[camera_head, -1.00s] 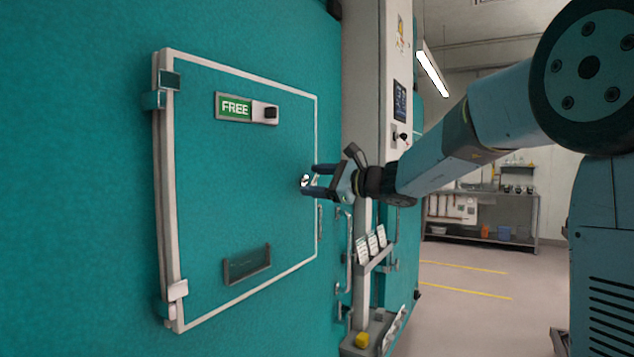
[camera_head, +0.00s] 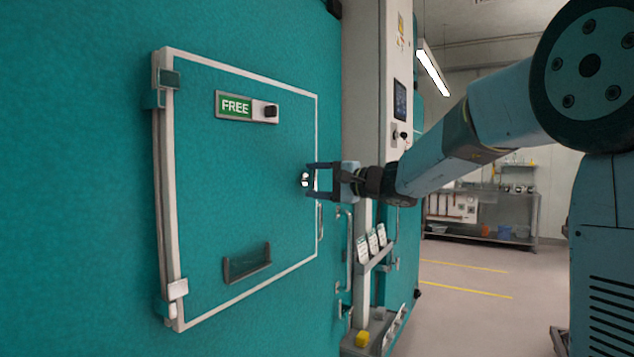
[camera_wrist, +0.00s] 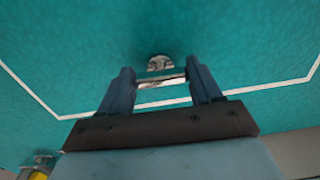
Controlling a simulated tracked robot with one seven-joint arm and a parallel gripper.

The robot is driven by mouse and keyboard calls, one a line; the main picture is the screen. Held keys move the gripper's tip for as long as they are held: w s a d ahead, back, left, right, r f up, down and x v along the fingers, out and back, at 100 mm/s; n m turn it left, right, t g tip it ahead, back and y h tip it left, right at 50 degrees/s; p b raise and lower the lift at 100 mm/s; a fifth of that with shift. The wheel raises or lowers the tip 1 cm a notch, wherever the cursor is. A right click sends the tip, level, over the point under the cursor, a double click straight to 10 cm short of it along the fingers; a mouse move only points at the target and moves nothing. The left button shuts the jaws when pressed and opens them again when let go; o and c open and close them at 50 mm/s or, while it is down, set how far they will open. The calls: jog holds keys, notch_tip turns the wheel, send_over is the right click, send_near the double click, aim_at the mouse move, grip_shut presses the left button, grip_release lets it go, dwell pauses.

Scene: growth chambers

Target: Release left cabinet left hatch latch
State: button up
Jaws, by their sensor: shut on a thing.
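The left cabinet's hatch (camera_head: 215,190) is a teal panel with a pale frame, and it looks shut. Its latch (camera_head: 305,179) is a small shiny metal piece near the hatch's right edge. My gripper (camera_head: 310,180) is at the latch, one finger above it and one below. In the wrist view the latch has a round metal base (camera_wrist: 160,62) on the teal panel and a pale bar (camera_wrist: 162,79) across the gap between my fingers. My gripper is shut on this latch. The fingers partly hide the bar's ends.
A green FREE sign (camera_head: 235,106) with a dark knob sits high on the hatch, and a dark holder (camera_head: 247,263) sits low on it. Hinges line the left edge. A grey column (camera_head: 365,90) stands right of the hatch. Open floor (camera_head: 465,300) lies to the right.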

jog(key=shift+a+f+n, duration=0.1)
jog(key=shift+f+n, duration=0.15)
jog(key=shift+n, duration=0.05)
jog(key=o, duration=1.1)
jog(key=shift+r, duration=0.1)
jog(key=shift+c, duration=0.2)
jog(key=v, duration=1.3)
jog(key=shift+s+d, duration=0.2)
jog(key=shift+d, duration=0.15)
